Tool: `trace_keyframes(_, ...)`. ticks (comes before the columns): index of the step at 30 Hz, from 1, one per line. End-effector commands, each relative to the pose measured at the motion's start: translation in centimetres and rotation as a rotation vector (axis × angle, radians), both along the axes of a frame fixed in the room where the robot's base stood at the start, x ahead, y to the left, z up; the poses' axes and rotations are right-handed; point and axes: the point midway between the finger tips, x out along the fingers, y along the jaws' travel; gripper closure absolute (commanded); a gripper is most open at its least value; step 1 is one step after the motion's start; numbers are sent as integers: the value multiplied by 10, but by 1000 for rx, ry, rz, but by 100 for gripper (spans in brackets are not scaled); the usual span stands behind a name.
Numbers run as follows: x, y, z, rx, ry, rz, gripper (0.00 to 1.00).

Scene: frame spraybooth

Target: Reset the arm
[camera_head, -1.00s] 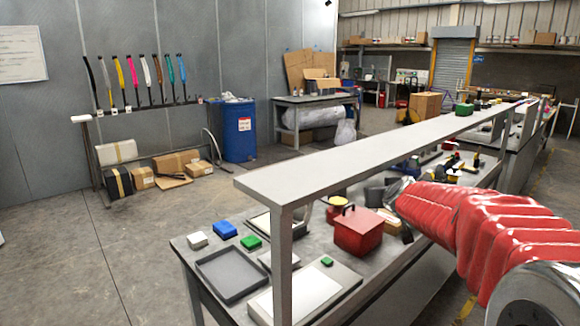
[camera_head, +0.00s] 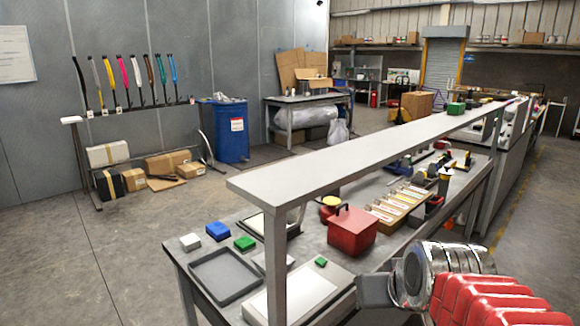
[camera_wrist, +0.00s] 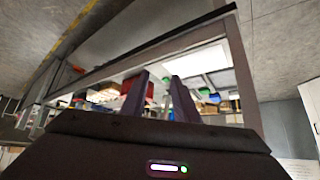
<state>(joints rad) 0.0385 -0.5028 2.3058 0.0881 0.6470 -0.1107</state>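My arm shows in the head view at the lower right, with a red ribbed sleeve and a silver joint, in front of the workbench's (camera_head: 405,240) near side. A grey part of mine juts left from the joint; the fingers cannot be made out there. In the wrist view my gripper (camera_wrist: 160,76) shows two dark fingers standing apart, with nothing held between them. Through the gap and around them I see the bench's underside or shelf frame and items on it, tilted in the picture.
A raised grey shelf (camera_head: 330,150) on posts runs along the bench. On the bench are a red box (camera_head: 352,234), a grey tray (camera_head: 225,275) and several small parts. A blue drum (camera_head: 228,135) stands by the wall. The floor left of the bench is clear.

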Motion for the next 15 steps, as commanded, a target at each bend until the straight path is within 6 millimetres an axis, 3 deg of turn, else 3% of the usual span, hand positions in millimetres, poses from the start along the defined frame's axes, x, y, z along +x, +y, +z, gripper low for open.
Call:
trace_keyframes(3,-40,3,-15,-2,58,-1,72)
trace_keyframes(9,-99,4,-42,-10,155,-17,72)
trace_keyframes(15,-125,2,-56,-18,202,-24,72)
